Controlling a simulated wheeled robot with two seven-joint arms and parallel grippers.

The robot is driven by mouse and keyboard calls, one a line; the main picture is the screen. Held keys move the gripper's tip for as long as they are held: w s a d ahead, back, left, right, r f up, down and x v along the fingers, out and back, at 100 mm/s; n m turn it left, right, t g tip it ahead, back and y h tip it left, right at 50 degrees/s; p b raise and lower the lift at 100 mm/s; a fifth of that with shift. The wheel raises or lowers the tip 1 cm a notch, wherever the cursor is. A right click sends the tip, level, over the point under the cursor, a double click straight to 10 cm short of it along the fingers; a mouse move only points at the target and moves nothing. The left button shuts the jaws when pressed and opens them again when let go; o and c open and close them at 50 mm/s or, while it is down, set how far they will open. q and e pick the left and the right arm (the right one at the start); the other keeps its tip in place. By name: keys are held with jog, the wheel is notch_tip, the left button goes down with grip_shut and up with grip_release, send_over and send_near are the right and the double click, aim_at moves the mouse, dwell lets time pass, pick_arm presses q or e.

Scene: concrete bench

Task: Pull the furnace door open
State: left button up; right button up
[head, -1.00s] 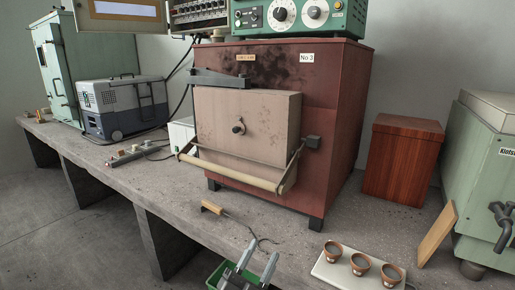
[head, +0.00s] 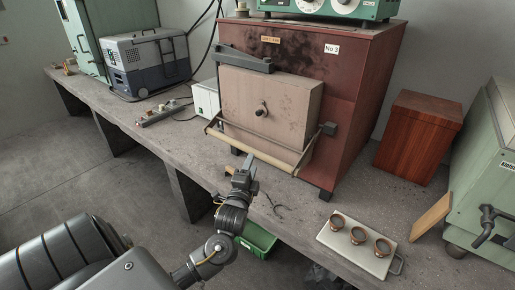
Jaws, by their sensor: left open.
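The furnace (head: 352,100) is a dark red box on the bench. Its pale beige door (head: 290,108) is on the front face and looks closed. A cream handle bar (head: 225,137) runs along below the door, held by metal arms at its ends. My left gripper (head: 248,161) is open, with its fingers pointing up toward the middle of the bar. It overlaps the space just in front of and below the bar; I cannot tell whether it touches. My right gripper is not in view.
A red-brown wooden box (head: 420,135) and a green machine (head: 488,180) stand right. A green bin (head: 258,238) sits below the bench edge. A cool box (head: 148,62) stands left.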

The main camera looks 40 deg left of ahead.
pick_arm(q)
jog(key=x, duration=0.8)
jog(key=shift+p, duration=0.4)
grip_shut()
